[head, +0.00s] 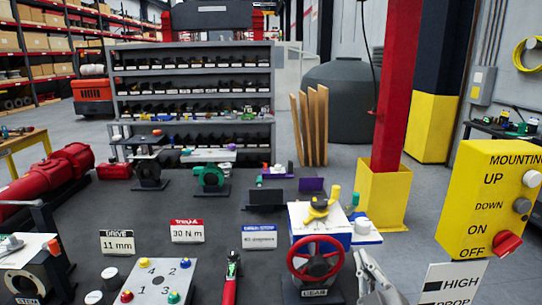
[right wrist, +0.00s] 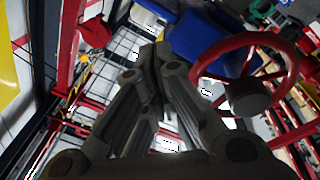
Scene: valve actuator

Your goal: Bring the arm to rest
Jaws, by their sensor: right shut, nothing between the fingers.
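My right gripper (head: 364,262) is at the lower edge of the head view, just right of the red handwheel (head: 317,259). Its grey fingers point up, and it is shut and empty. In the right wrist view the fingers of the right gripper (right wrist: 158,58) meet at their tips with nothing between them. The red handwheel (right wrist: 240,72) shows there to the right of the fingers, apart from them as far as I can see. My left gripper is not in view.
A yellow control box (head: 500,200) stands at the right. A red post with a yellow base (head: 383,200) rises behind the handwheel. The dark bench (head: 200,265) carries signs, a grey plate with coloured knobs (head: 157,282) and a red-handled tool (head: 231,280).

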